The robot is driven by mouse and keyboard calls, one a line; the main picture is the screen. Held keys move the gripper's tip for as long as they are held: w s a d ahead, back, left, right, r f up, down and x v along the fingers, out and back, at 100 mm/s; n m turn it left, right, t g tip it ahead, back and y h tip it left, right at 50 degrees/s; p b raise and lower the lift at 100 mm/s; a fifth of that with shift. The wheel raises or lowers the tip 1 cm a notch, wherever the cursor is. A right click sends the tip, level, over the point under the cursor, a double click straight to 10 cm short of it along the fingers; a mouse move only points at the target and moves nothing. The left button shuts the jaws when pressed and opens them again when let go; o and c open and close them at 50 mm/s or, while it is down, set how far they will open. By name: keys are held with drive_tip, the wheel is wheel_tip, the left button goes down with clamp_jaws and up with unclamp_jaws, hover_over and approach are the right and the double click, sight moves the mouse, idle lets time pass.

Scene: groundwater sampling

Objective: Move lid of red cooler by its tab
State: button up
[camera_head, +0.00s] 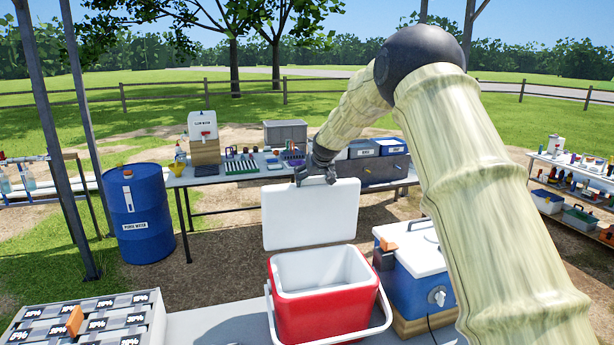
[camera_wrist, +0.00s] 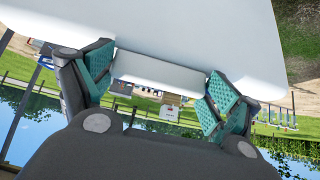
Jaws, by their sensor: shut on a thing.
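The red cooler (camera_head: 322,312) stands on the table in front of me, its white inside empty as far as I see. Its white lid (camera_head: 311,216) stands upright at the cooler's back edge, opened. My gripper (camera_head: 316,178) is at the lid's top edge, fingers pointing down. In the wrist view the lid (camera_wrist: 190,28) fills the top, and its white tab (camera_wrist: 160,72) lies between the two teal finger pads of my gripper (camera_wrist: 160,82). The gripper is shut on the tab. The tab itself is hidden by the gripper in the head view.
A blue cooler (camera_head: 415,275) with a white lid stands close to the right of the red one. The red cooler's white handle (camera_head: 388,318) hangs at its front. Labelled boxes (camera_head: 85,318) sit at left. A blue barrel (camera_head: 138,215) and a table of equipment (camera_head: 225,175) stand behind.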

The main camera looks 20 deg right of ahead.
drive_tip(key=shift+s+d+f, duration=0.15)
drive_tip(key=shift+f, duration=0.6)
drive_tip(key=shift+a, duration=0.25)
idle(0.3)
drive_tip(key=o, duration=1.1)
drive_tip(key=shift+o, duration=0.5)
drive_tip(key=shift+w+f, duration=0.15)
drive_tip(key=shift+w, duration=0.35)
drive_tip(key=shift+s+d+r, duration=0.1)
drive_tip(key=shift+d+r, duration=0.05)
drive_tip(key=shift+r, duration=0.05)
drive_tip(key=v, duration=1.1)
drive_tip(key=shift+r, duration=0.2)
drive_tip(key=shift+s+f, duration=0.1)
drive_tip(key=shift+s, duration=0.1)
